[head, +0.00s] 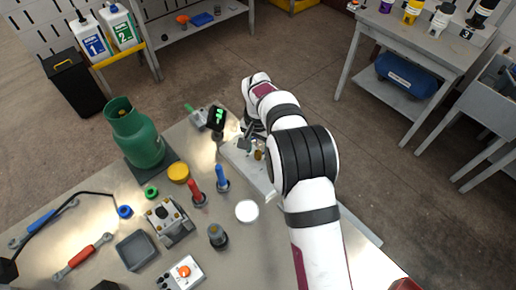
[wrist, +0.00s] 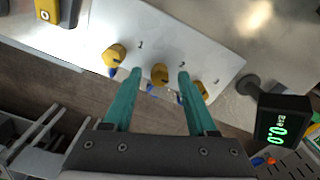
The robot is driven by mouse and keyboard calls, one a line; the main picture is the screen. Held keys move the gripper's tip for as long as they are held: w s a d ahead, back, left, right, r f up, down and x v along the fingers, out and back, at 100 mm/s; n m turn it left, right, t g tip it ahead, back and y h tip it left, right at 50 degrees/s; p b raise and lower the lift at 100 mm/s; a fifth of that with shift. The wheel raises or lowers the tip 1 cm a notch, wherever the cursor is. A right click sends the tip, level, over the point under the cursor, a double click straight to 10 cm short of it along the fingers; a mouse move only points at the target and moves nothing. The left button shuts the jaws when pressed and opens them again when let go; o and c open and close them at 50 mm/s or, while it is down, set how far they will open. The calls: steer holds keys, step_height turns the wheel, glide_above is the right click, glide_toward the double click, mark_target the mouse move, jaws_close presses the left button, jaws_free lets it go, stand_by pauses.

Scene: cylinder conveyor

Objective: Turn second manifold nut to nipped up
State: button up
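The manifold is a pale plate (wrist: 205,50) with a row of brass nuts and printed numbers. The first nut (wrist: 114,55) is near the 1, the second nut (wrist: 159,75) is near the 2, and a third nut (wrist: 202,91) is partly behind my right finger. My gripper (wrist: 159,82) is open. Its teal fingertips are on either side of the second nut, with a visible gap at each side. Blue parts show below the nuts. In the head view the plate (head: 246,168) is partly hidden by my arm, and the fingertips are hard to make out.
A small display (wrist: 283,122) with green digits, seemingly 0.0, stands right of the plate; it also shows in the head view (head: 216,118). A green gas bottle (head: 136,135), a red-handled tool (head: 195,192) and a blue-handled tool (head: 221,178) stand left of the plate.

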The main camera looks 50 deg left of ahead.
mark_target(258, 153)
step_height(258, 153, up, 16)
stand_by(0.4)
steer(key=shift+f, duration=0.15)
